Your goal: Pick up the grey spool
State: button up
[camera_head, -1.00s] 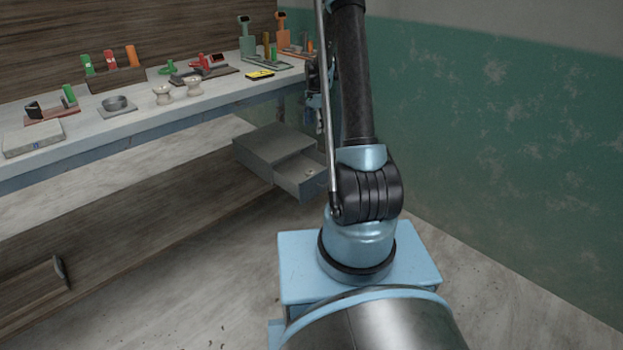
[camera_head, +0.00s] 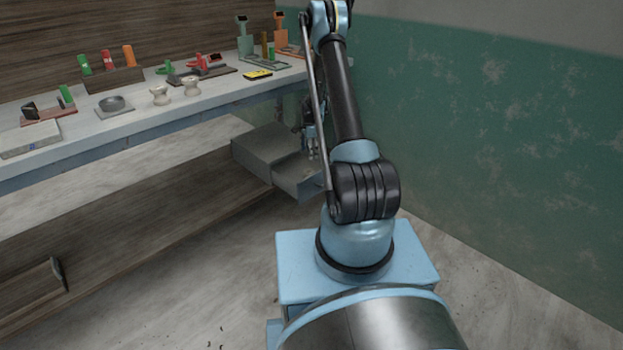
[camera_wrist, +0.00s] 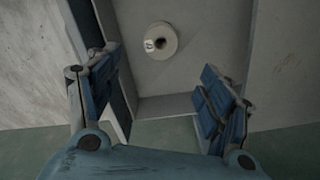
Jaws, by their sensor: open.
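A pale grey round spool (camera_wrist: 160,41) with a dark centre hole and a small white mark lies in the open drawer (camera_wrist: 184,72) in the wrist view. My gripper (camera_wrist: 160,88) is open and empty, pointing down over the drawer. Its blue-padded fingers lie to the left and right, and the spool shows beyond their tips, toward the top of the picture. They look apart from it. In the head view my gripper (camera_head: 312,148) hangs just above the pulled-out drawer (camera_head: 298,187). The spool cannot be made out there.
The drawer's walls stand close around my fingers. Its grey cabinet (camera_head: 262,147) sits below the bench (camera_head: 150,122). A green-painted wall (camera_head: 480,130) is to the right.

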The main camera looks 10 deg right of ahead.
jog(key=shift+w+a+f, duration=0.1)
jog(key=shift+a+f, duration=0.05)
jog(key=shift+f, duration=6.35)
jog(key=c, duration=1.3)
